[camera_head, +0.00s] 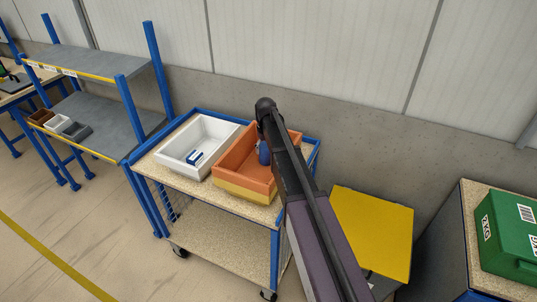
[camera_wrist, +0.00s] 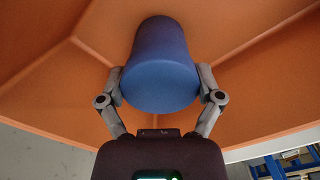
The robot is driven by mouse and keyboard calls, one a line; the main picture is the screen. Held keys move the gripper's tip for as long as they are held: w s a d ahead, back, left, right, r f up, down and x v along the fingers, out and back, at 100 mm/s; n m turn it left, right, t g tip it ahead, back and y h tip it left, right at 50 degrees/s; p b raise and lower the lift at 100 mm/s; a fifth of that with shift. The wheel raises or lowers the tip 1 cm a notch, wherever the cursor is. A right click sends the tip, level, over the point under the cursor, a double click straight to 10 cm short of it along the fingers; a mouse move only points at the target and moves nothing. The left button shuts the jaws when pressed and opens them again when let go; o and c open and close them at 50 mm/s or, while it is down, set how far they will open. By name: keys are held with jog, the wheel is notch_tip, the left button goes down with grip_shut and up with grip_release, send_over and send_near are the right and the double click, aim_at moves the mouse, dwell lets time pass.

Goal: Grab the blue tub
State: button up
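The blue tub (camera_wrist: 161,50) is in the middle of the wrist view, with the orange bin (camera_wrist: 55,75) around and behind it. My gripper (camera_wrist: 160,87) has one finger on each side of the tub, and both fingertips appear to touch its sides near the close end. In the head view, the blue tub (camera_head: 263,153) shows in part inside the orange bin (camera_head: 232,152), beside my arm, which hides the rest. Whether the tub rests on the bin's floor or is lifted cannot be told.
A yellow-topped box (camera_head: 372,232) and a green crate (camera_head: 508,240) are to the right. A wall is behind.

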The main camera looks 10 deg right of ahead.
jog(key=shift+c, duration=0.5)
notch_tip(320, 180, up, 10)
jog(key=p, duration=1)
dwell(0.5)
